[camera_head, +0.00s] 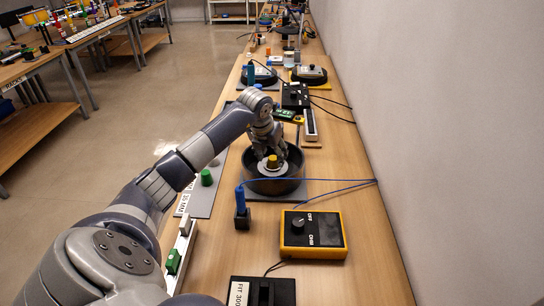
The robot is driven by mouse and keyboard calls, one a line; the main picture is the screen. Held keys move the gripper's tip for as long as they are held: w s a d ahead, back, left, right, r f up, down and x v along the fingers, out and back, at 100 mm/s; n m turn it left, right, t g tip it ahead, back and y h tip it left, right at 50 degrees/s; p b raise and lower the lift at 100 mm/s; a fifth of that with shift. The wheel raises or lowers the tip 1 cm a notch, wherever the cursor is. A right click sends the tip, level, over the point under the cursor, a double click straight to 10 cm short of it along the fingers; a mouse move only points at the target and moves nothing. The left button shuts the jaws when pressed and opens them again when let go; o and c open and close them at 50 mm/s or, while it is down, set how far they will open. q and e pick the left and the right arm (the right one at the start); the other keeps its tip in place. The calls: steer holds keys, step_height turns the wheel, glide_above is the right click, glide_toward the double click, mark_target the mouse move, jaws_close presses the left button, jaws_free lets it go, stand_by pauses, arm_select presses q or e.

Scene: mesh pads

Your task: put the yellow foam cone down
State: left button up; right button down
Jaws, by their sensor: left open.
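The yellow foam cone (272,161) stands upright, small and dull yellow, on a pale round piece inside a dark round pan (291,190). My left gripper (268,150) is over the pan, just above and behind the cone, with its fingers open. The fingers partly overlap the far side of the pan, and I cannot tell whether a fingertip touches the cone. My right gripper is not in view.
A green cone (206,177) stands on a grey mat (204,199) to the left. A blue-handled tool (241,198) stands in a black block in front of the pan. A yellow-black meter box (313,234) lies nearer. A wall (430,130) bounds the bench's right side.

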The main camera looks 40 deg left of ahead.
arm_select(q)
steer(key=b+v, duration=0.1)
steer(key=v, duration=1)
steer(key=shift+b, duration=0.3)
